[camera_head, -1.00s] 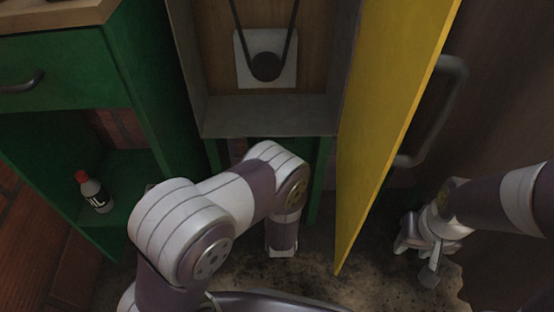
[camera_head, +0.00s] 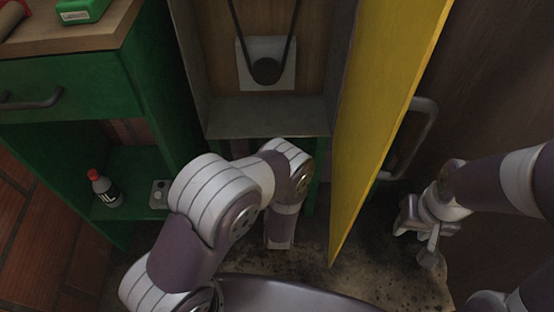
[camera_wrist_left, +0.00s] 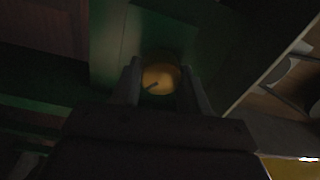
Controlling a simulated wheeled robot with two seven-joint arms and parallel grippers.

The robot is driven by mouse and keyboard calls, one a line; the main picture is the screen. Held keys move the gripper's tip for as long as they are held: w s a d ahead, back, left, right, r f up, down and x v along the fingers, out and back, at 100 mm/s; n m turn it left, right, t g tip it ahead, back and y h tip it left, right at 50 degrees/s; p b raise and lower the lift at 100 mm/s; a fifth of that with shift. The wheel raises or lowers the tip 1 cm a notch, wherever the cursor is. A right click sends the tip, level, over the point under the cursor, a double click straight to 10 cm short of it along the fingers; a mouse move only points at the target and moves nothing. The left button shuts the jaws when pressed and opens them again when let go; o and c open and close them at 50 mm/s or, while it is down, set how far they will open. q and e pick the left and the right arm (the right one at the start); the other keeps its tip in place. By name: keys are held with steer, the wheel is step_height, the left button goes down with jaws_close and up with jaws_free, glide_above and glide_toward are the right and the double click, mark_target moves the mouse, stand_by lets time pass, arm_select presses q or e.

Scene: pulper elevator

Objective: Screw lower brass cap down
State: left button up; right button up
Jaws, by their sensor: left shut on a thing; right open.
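In the left wrist view, a round brass cap (camera_wrist_left: 160,78) with a dark mark on its face sits between the two fingers of my left gripper (camera_wrist_left: 160,88). The fingers are shut on its sides. The view is dark, so the cap's thread and seat cannot be made out. In the head view my left arm reaches down below the grey cabinet, and its gripper and the cap are hidden there. My right gripper (camera_head: 425,228) is open and empty, low on the right beyond the yellow door.
An open yellow door (camera_head: 385,110) stands between my arms. The grey cabinet (camera_head: 268,118) holds a belt and a dark pulley (camera_head: 266,71). At left, a green workbench (camera_head: 70,85) has a red-capped bottle (camera_head: 105,190) on its lower shelf.

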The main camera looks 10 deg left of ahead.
arm_select(q)
steer(key=shift+f+m+p, duration=0.1)
steer(key=shift+m+p, duration=2.4)
steer(key=shift+m, duration=6.4)
steer(key=o, duration=1.1)
steer(key=shift+c, duration=0.2)
steer(key=shift+s, duration=0.15)
